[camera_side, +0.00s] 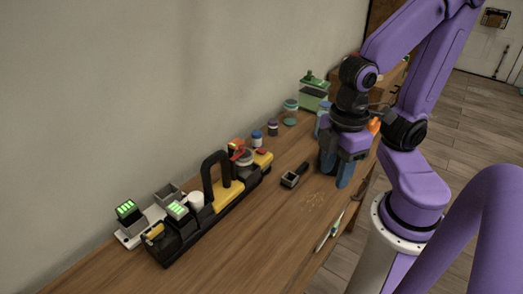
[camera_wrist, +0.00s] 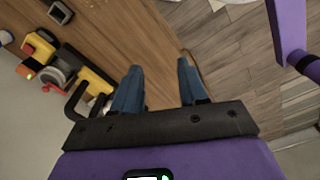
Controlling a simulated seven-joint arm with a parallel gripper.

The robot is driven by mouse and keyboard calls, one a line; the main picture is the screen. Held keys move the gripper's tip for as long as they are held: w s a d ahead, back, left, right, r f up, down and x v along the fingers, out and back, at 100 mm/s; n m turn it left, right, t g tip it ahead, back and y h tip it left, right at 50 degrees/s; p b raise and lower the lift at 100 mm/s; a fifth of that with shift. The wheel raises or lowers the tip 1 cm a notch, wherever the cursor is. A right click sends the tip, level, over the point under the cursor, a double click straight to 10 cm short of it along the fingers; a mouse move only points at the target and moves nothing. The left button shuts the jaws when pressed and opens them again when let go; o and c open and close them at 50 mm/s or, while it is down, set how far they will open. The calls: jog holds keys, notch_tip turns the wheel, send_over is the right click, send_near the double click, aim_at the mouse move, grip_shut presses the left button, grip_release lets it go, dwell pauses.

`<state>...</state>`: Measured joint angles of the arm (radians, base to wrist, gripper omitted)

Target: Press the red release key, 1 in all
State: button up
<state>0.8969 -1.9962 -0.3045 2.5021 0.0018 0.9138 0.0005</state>
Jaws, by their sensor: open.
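A black and yellow machine (camera_side: 228,196) with a black loop handle lies along the wall in the side view. At its far end are a red lever-like part (camera_side: 238,147) and a small red pad (camera_side: 262,151). The wrist view shows a red part on a yellow block (camera_wrist: 47,36) and another red part (camera_wrist: 25,72) at the left. I cannot tell which red part is the release key. My gripper (camera_side: 334,177) is open and empty, over the table's right side, well apart from the machine. Its blue fingers (camera_wrist: 159,68) show apart in the wrist view.
A small dark cup-like tool (camera_side: 290,180) lies between my gripper and the machine. A white charger (camera_side: 131,235) with a green-lit battery (camera_side: 128,211) stands near the machine's near end. Small jars (camera_side: 273,128) and a green box (camera_side: 313,93) stand farther back. A thin pen-like tool (camera_side: 331,229) lies near the right edge.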

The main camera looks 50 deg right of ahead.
grip_shut()
dwell(1.5)
